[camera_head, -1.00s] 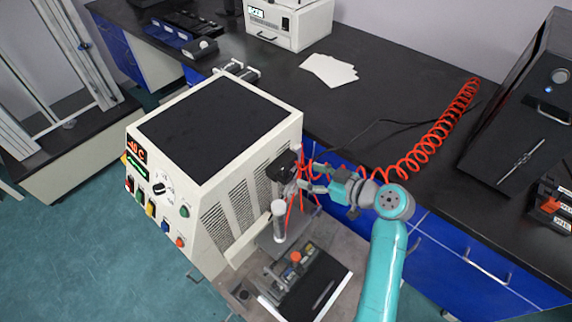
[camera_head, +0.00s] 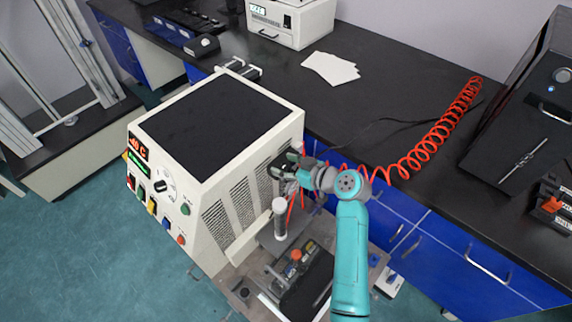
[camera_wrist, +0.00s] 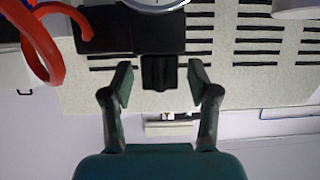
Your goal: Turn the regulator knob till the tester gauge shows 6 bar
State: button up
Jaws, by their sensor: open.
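My gripper (camera_head: 284,166) is at the right side of the white tester (camera_head: 225,195), close to the regulator, which it largely hides in the head view. In the wrist view my gripper (camera_wrist: 160,78) is open, with one finger on each side of the black ribbed regulator knob (camera_wrist: 159,72). A gap shows between each finger and the knob; I cannot tell how deep the fingers reach. The black regulator body (camera_wrist: 155,32) is above the knob in the picture. The round gauge (camera_wrist: 157,4) is cut off by the top edge, so its reading is hidden.
A red coiled hose (camera_head: 440,130) runs over the black bench (camera_head: 400,75); a red hose (camera_wrist: 40,45) also passes at the left of the wrist view. Vent slots (camera_wrist: 258,40) lie behind the regulator.

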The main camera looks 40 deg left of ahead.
grip_shut()
jog(key=shift+s, duration=0.1)
jog(key=m+t, duration=0.3)
jog(key=t, duration=0.1)
jog(key=shift+s+m+h, duration=0.1)
jog(key=shift+m+h, duration=0.2)
jog(key=shift+h, duration=0.1)
jog(key=m+t+h, duration=0.3)
jog(key=m+t, duration=0.2)
jog(key=shift+a, duration=0.1)
jog(key=m+t+h, duration=0.2)
jog(key=m+h, duration=0.2)
jog(key=shift+t, duration=0.3)
jog(key=shift+m+t+h, duration=0.4)
jog(key=shift+m+h, duration=0.8)
jog(key=shift+h, duration=0.2)
jog(key=shift+f, duration=0.1)
